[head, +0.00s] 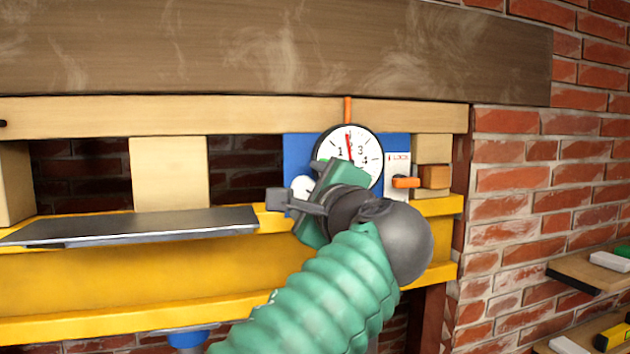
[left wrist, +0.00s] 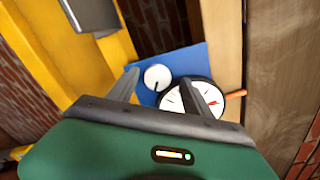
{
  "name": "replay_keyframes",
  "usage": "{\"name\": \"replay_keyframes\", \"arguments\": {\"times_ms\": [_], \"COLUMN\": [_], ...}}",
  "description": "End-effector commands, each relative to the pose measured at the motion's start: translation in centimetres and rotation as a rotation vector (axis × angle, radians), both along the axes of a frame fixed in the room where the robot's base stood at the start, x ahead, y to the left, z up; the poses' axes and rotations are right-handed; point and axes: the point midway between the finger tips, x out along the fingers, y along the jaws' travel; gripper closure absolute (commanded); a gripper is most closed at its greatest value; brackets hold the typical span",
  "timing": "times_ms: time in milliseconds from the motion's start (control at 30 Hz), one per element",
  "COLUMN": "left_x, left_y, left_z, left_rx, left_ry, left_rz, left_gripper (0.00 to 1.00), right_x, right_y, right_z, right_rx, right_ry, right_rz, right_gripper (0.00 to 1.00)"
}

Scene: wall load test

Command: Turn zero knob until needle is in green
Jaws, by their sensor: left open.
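The round white gauge (head: 368,148) with black numbers sits on a blue panel (head: 297,148); its red needle points nearly straight up. I cannot make out a green zone. The white zero knob (head: 301,186) is at the gauge's lower left, partly hidden by my left gripper (head: 299,184). In the left wrist view the knob (left wrist: 158,77) has a dark mark and shows between the open fingers of the gripper (left wrist: 162,80). One finger covers part of the gauge (left wrist: 172,102). I cannot tell whether the fingers touch the knob. My right gripper is not in view.
An orange lever (head: 405,182) beside a LOCK label is right of the gauge. A grey plate (head: 130,226) lies along the yellow beam (head: 130,270) at the left. A wooden beam (head: 270,50) runs above. Shelves (head: 590,272) stand at the lower right.

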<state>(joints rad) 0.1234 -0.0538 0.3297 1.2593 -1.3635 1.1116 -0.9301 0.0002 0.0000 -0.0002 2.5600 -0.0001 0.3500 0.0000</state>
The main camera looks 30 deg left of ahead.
Motion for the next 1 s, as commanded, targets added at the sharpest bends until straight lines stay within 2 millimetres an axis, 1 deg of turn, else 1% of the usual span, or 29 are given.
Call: {"name": "replay_keyframes", "arguments": {"times_ms": [200,600,667,1000], "left_x": [0.08,0.03,0.04,0.09], "left_y": [0.09,0.03,0.01,-0.07], "left_z": [-0.09,-0.17,-0.2,-0.52], "left_rx": [0.0,-0.001,-0.001,-0.032], "left_ry": [0.0,0.002,0.004,-0.029], "left_rz": [0.0,0.001,0.001,-0.002], "left_gripper": [0.42,0.94,1.0,1.0], "right_x": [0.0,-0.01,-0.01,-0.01], "right_y": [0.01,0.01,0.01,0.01], "right_z": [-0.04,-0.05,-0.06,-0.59], "right_rx": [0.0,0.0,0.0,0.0], "right_ry": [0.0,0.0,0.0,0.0], "right_rz": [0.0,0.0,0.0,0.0], "right_gripper": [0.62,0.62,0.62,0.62]}}
